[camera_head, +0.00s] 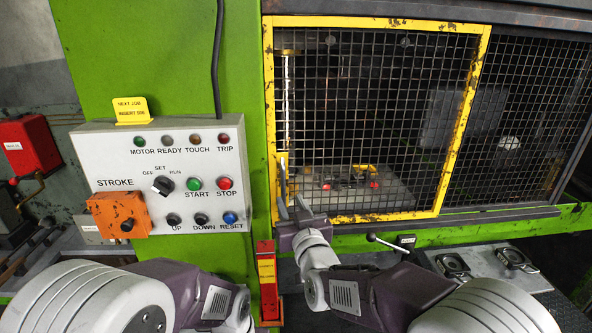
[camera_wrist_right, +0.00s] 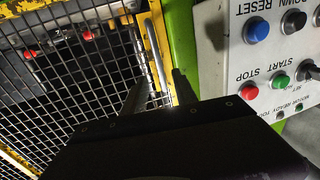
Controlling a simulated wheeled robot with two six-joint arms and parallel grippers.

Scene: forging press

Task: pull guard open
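The guard (camera_head: 455,110) is a yellow-framed black mesh panel. Its left edge is beside the green press column, and the panel covers the front opening. A pale upright handle (camera_head: 283,178) is on its left frame bar; the handle also shows in the right wrist view (camera_wrist_right: 151,52). My right gripper (camera_head: 294,208) is at the lower end of the handle. Its two fingers are apart, and in the right wrist view the handle appears between their tips (camera_wrist_right: 158,88). Contact with the handle cannot be told. My left arm is low at the left; its gripper is not visible.
A grey control box (camera_head: 150,215) with buttons and an orange block (camera_head: 118,213) is left of the guard. A red post (camera_head: 267,270) stands below it. A black-knobbed lever (camera_head: 385,243) is low right of my right gripper. Fixed-looking mesh (camera_head: 530,110) continues rightward.

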